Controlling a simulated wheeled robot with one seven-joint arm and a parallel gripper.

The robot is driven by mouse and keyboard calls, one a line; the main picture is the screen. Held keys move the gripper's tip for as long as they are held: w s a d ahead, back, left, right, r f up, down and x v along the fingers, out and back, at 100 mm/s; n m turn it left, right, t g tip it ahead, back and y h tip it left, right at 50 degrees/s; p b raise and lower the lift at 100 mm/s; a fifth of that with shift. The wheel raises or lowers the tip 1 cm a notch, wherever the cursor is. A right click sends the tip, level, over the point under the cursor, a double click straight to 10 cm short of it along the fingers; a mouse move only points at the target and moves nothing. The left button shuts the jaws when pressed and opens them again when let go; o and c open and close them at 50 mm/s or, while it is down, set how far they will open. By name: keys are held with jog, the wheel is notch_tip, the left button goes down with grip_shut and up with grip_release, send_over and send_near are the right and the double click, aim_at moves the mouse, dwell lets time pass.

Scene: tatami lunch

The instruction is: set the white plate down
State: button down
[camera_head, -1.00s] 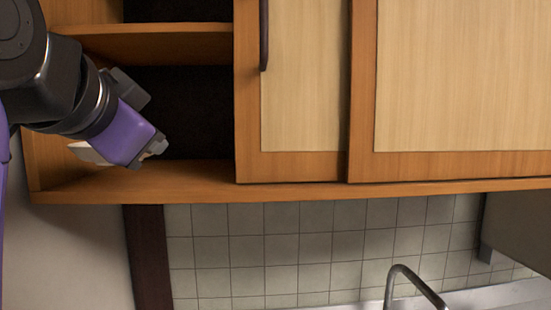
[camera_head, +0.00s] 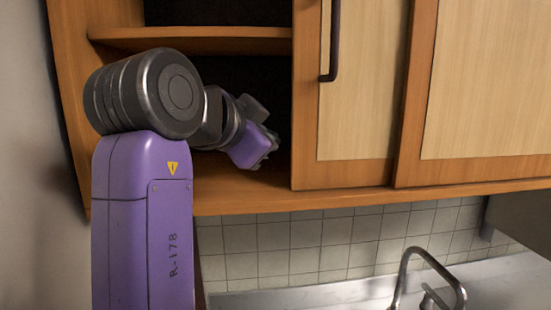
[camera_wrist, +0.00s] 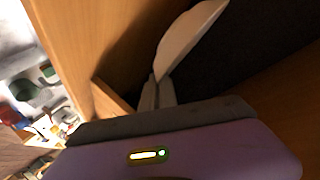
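The white plate (camera_wrist: 190,38) shows edge-on in the wrist view, running up and right from my fingertips. My gripper (camera_wrist: 157,85) has its two pale fingers closed on the plate's edge. In the head view my gripper (camera_head: 271,150) reaches into the lower open compartment of the wall cabinet, above its bottom board (camera_head: 238,190). The plate is hidden behind my arm in that view. I cannot tell whether the plate touches the board.
An upper shelf (camera_head: 190,38) runs above my gripper. A sliding cabinet door (camera_head: 360,95) with a dark handle (camera_head: 334,40) stands just right of the opening. Below are a tiled wall (camera_head: 290,240) and a faucet (camera_head: 425,255).

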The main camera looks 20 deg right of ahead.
aim_at(268, 184)
jog(key=shift+f+p, duration=0.6)
jog(key=shift+f, duration=1.8)
jog(key=c, duration=1.6)
grip_release()
jog(key=shift+c, duration=0.2)
jog(key=b+v, duration=0.4)
jog(key=v, duration=0.8)
